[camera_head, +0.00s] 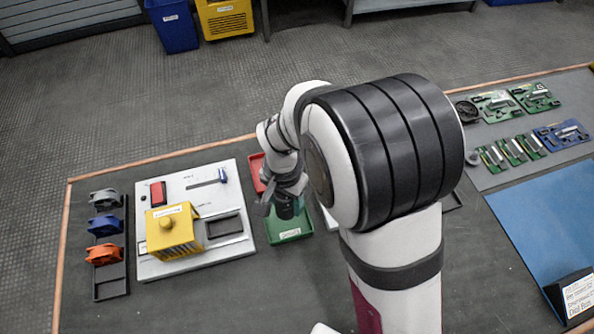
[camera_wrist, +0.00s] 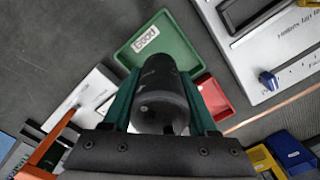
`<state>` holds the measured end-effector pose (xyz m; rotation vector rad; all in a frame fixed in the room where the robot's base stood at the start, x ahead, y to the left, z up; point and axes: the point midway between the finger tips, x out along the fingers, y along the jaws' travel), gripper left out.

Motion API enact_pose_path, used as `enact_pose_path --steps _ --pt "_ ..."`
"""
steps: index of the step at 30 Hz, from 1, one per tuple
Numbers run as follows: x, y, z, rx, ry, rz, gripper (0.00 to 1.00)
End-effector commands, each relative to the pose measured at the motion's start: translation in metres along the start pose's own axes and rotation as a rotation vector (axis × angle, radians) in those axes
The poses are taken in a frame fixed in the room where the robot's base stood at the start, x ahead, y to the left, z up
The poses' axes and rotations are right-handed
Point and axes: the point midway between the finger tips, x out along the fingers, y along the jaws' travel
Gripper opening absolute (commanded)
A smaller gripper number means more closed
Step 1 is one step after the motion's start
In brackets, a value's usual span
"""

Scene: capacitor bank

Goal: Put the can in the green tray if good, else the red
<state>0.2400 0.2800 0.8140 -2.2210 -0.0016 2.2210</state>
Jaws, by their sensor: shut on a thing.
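A dark cylindrical can (camera_wrist: 160,92) is held between the two green fingers of my gripper (camera_wrist: 162,108) in the wrist view. My gripper (camera_head: 287,205) is shut on it, just over the green tray (camera_head: 291,234) in the head view. The green tray also shows behind the can in the wrist view (camera_wrist: 178,42), with a label reading "Good". The red tray (camera_head: 254,171) lies beyond the green one in the head view, partly hidden by my arm; its edge shows in the wrist view (camera_wrist: 213,97). I cannot tell whether the can touches the tray floor.
A white panel (camera_head: 150,262) with a yellow box (camera_head: 172,236) lies left of the trays. A dark rack (camera_head: 110,285) with several coloured parts stands farther left. Circuit boards (camera_head: 510,150) and a blue mat (camera_head: 550,215) lie to the right. My arm hides the middle.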

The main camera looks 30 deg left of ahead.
Motion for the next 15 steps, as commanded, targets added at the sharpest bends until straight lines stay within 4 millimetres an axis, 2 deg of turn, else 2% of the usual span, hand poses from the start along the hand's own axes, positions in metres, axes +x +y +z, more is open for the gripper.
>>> enact_pose_path --steps 3,6,15 --pt "0.023 -0.001 0.002 0.001 -0.004 0.004 0.0" --pt "0.038 -0.001 0.001 0.001 -0.002 0.003 0.0" --pt "0.042 -0.002 0.001 0.001 -0.001 0.001 0.0"
